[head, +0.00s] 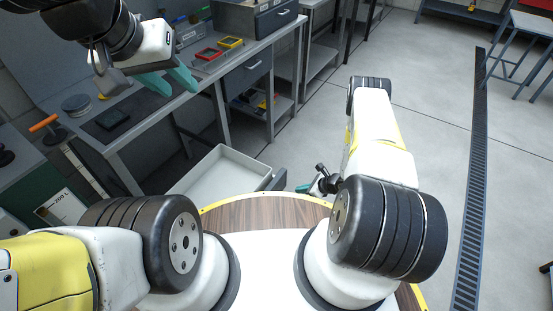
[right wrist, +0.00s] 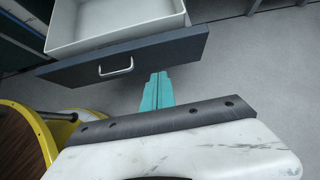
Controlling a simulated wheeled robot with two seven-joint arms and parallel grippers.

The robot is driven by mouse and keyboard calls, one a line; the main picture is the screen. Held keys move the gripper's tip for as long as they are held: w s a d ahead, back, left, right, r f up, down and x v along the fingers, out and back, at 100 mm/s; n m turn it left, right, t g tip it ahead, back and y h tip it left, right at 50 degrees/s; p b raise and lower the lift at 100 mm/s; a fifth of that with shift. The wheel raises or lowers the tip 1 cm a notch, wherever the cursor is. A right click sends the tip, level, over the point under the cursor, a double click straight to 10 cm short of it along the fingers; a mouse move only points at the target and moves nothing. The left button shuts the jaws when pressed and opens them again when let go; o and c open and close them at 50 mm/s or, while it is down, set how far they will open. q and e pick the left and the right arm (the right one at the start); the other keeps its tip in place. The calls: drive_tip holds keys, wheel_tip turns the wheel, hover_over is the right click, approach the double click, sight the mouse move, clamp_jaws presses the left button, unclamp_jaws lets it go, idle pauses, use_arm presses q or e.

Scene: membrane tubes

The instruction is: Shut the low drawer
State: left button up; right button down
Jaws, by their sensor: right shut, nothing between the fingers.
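The low drawer (head: 222,168) is pulled out under the workbench in the head view. It has a pale, empty-looking tray and a dark front panel. In the right wrist view, its front (right wrist: 185,47) carries a silver bar handle (right wrist: 116,67). My right gripper (head: 304,188) is low beside the drawer front; its teal fingers (right wrist: 158,78) are shut and empty. They point at the panel's lower edge, right of the handle; I cannot tell if they touch it. My left gripper (head: 168,80) is above the workbench, its teal fingers apart with nothing between them.
The workbench (head: 142,122) holds a red tray (head: 208,54), a yellow tray (head: 231,42) and a dark mat. A shut drawer (head: 257,66) is under its top. A shelf with small items lies below. Grey floor (head: 440,130) is open to the right.

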sight(273, 189)
drive_tip(key=shift+w+a+r+x, duration=0.15)
drive_tip(key=shift+a+r+x, duration=0.15)
drive_tip(key=shift+x, duration=1.85)
drive_tip(key=shift+w+a+r+x, duration=0.2)
drive_tip(key=shift+r+x, duration=0.1)
drive_tip(key=shift+x, duration=1.85)
drive_tip(key=shift+w+a+r+x, duration=0.15)
drive_tip(key=shift+a+r+x, duration=0.15)
drive_tip(key=shift+x, duration=1.85)
